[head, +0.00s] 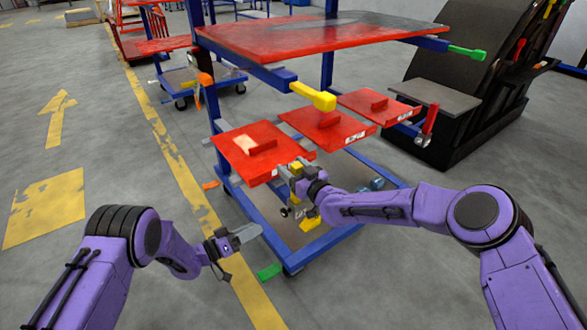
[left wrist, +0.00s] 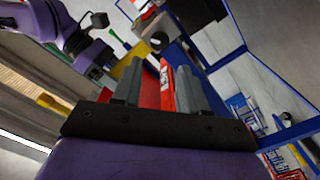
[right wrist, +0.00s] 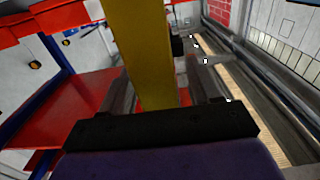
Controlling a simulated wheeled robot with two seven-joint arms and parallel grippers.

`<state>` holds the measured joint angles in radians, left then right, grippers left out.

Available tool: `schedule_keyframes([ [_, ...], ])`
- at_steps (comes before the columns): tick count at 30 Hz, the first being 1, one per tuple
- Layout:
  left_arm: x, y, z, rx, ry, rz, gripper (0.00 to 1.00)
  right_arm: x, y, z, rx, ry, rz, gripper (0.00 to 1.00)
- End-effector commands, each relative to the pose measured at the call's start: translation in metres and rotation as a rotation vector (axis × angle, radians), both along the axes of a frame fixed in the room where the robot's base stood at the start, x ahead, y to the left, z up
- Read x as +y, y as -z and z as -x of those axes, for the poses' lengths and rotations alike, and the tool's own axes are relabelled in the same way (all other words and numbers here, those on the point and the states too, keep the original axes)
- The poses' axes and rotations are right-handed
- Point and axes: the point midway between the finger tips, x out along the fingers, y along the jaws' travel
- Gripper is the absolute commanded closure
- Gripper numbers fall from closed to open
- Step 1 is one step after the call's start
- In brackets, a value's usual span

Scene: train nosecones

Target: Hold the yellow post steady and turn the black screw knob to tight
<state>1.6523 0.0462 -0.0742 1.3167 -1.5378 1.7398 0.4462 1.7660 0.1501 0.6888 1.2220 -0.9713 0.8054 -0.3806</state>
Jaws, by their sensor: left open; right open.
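The yellow post (right wrist: 140,50) stands between the open fingers of my right gripper (right wrist: 160,90). In the head view my right gripper (head: 291,171) is at the front edge of the near red plate, and yellow parts (head: 308,222) show just below it. My left gripper (head: 246,234) is open and empty, low in front of the cart and apart from it. Its fingers (left wrist: 160,85) point toward the cart in the left wrist view. A dark round part (left wrist: 158,42) shows past them; I cannot tell if it is the black screw knob.
The blue-framed cart carries several red plates (head: 325,127) and a large red top shelf (head: 300,38). A yellow-ended bar (head: 318,97) juts out above my right gripper. A green-ended foot (head: 269,271) sticks out below my left gripper. The floor at left is clear.

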Motion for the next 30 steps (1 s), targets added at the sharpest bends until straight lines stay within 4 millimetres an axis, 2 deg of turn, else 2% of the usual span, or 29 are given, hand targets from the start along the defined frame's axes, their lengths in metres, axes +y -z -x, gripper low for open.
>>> schedule_keyframes([
  [3, 0.0, 0.0, 0.0, 0.0, 0.0, 0.0, 0.57, 0.0, 0.0, 0.0, 0.0, 0.0, 0.0, 0.38],
  [4, 0.0, 0.0, 0.0, 0.0, 0.0, 0.0, 0.57, 0.0, 0.0, 0.0, 0.0, 0.0, 0.0, 0.42],
  [9, 0.0, 0.0, 0.0, 0.0, 0.0, 0.0, 0.57, 0.0, 0.0, 0.0, 0.0, 0.0, 0.0, 0.97],
  [10, 0.0, 0.0, 0.0, 0.0, 0.0, 0.0, 0.57, 0.0, 0.0, 0.0, 0.0, 0.0, 0.0, 1.0],
  [11, 0.0, 0.0, 0.0, 0.0, 0.0, 0.0, 0.54, 0.0, 0.0, 0.0, 0.0, 0.0, 0.0, 1.0],
  [12, 0.0, -0.001, -0.001, -0.002, 0.0, 0.0, 0.41, 0.0, 0.0, 0.0, 0.0, 0.0, 0.0, 1.0],
  [14, 0.0, -0.01, -0.006, -0.018, -0.001, 0.0, 0.4, 0.0, 0.0, 0.0, 0.0, 0.0, 0.0, 1.0],
  [17, 0.006, -0.054, -0.028, -0.092, -0.021, 0.019, 0.4, 0.0, 0.0, 0.0, 0.001, 0.0, 0.001, 1.0],
  [18, 0.011, -0.082, -0.042, -0.13, -0.061, 0.052, 0.4, 0.0, 0.0, 0.0, 0.001, 0.0, 0.001, 1.0],
  [21, 0.04, -0.143, -0.087, -0.171, -0.305, 0.12, 0.4, 0.0, 0.001, 0.0, 0.001, 0.0, 0.001, 1.0],
  [24, 0.072, -0.17, -0.118, -0.083, -0.541, 0.181, 0.4, 0.0, 0.001, 0.0, 0.001, 0.0, 0.001, 1.0],
  [27, 0.102, -0.179, -0.134, 0.081, -0.745, 0.268, 0.4, 0.0, 0.0, 0.0, 0.0, 0.0, 0.0, 1.0],
  [30, 0.121, -0.173, -0.138, 0.307, -0.911, 0.384, 0.4, 0.0, 0.0, 0.0, 0.0, 0.0, 0.0, 1.0],
])
